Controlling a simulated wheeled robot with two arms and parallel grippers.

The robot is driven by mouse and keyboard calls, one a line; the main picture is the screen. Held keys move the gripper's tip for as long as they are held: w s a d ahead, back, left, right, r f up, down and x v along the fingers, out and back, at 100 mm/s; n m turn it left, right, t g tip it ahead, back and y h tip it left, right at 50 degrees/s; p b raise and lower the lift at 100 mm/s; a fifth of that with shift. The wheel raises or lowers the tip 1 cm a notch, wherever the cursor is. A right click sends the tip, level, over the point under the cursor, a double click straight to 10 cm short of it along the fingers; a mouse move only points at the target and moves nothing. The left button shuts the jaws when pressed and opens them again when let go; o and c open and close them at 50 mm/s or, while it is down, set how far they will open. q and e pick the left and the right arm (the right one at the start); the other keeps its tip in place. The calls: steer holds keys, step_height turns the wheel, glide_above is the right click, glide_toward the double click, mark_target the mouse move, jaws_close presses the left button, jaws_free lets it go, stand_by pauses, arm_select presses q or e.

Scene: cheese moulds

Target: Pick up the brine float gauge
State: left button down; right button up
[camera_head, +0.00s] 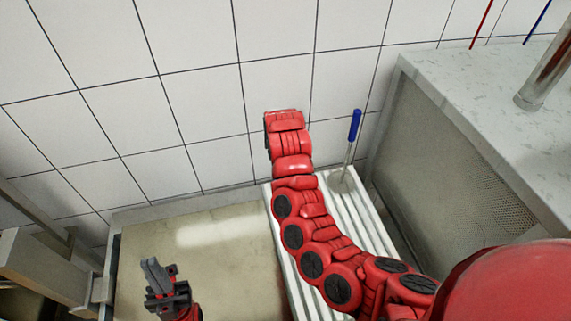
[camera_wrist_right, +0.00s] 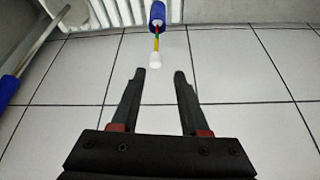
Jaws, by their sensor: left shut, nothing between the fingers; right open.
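The brine float gauge, by its look, is the item with a blue body (camera_wrist_right: 157,14), a thin banded stem of several colours and a white tip (camera_wrist_right: 155,59) in the right wrist view. It lies just beyond the fingertips of my right gripper (camera_wrist_right: 160,73), which is open and empty. The gauge does not touch the fingers. In the head view my right arm (camera_head: 292,165) hides the gauge, and the right gripper's fingers are hidden too. My left gripper (camera_head: 154,271) is shut and empty, low at the left over the pale worktop.
A white ribbed rack (camera_head: 375,235) lies under my right arm. A blue-handled metal tool (camera_head: 354,125) stands near its back end. A grey-white counter (camera_head: 490,110) rises at the right. The pale worktop (camera_head: 185,255) is largely clear. A tiled wall (camera_head: 190,85) closes the back.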

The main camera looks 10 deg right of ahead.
steer(key=shift+g, duration=0.5)
steer(key=x, duration=1.1)
steer(key=shift+s+d+f, duration=0.2)
steer(key=shift+d+f, duration=0.05)
steer(key=shift+f, duration=0.15)
steer(key=b+x, duration=0.4)
steer(key=b, duration=0.3)
steer(key=shift+w+d+f, duration=0.1)
steer(key=shift+w+f, duration=0.05)
jaws_close()
stand_by(0.5)
